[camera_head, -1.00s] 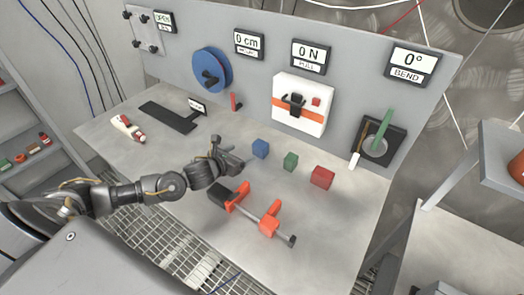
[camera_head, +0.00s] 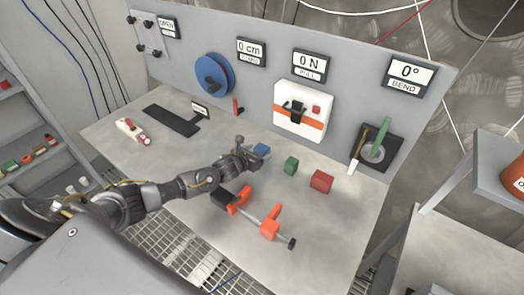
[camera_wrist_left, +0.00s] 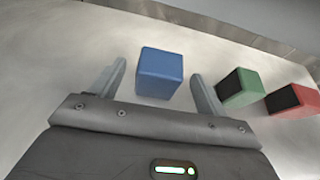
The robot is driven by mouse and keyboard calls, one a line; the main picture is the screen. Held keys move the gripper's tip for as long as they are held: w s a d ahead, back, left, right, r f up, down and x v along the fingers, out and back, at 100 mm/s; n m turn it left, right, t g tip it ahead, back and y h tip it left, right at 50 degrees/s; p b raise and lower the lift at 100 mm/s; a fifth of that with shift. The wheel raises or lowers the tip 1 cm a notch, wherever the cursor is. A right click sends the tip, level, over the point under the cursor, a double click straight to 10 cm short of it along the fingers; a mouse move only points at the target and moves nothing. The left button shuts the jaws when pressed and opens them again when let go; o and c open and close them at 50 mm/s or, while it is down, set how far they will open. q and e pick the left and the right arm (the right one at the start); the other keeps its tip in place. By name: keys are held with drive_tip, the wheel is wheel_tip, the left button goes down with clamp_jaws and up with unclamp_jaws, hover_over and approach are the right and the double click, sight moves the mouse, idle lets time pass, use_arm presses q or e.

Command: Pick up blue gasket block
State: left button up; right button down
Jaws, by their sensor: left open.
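The blue gasket block (camera_head: 262,151) stands on the grey bench. In the head view my left gripper (camera_head: 246,150) is right beside it and covers part of its left side. In the left wrist view the block (camera_wrist_left: 160,72) sits between and just beyond the two spread fingers of my left gripper (camera_wrist_left: 160,88), with bare bench showing on both sides of it. The gripper is open and holds nothing. My right gripper is not in view.
A green block (camera_head: 291,165) and a red block (camera_head: 321,181) stand to the right. An orange and black clamp (camera_head: 268,229) lies in front. A white box with an orange band (camera_head: 299,122) is on the upright panel behind. The bench's front right is clear.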

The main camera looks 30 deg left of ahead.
use_arm(q)
drive_tip(key=shift+w+f, duration=0.25)
drive_tip(key=shift+w, duration=0.2)
drive_tip(key=shift+c, duration=0.3)
drive_tip(key=c, duration=1)
drive_tip(key=shift+r, duration=0.2)
drive_tip(key=shift+r, duration=0.25)
wheel_tip(320, 180, up, 2)
drive_tip(key=shift+r, duration=0.2)
drive_tip(key=r+b+v, duration=0.1)
drive_tip(key=b+v, duration=0.1)
drive_tip(key=v, duration=0.3)
drive_tip(key=w+r+b+v, duration=0.1)
drive_tip(key=v, duration=0.5)
drive_tip(key=d+r+b+v, duration=0.1)
drive_tip(key=b+v, duration=0.1)
drive_tip(key=v, duration=0.3)
drive_tip(key=shift+s+r+b, duration=0.2)
drive_tip(key=shift+r+b, duration=0.1)
drive_tip(key=shift+r, duration=0.1)
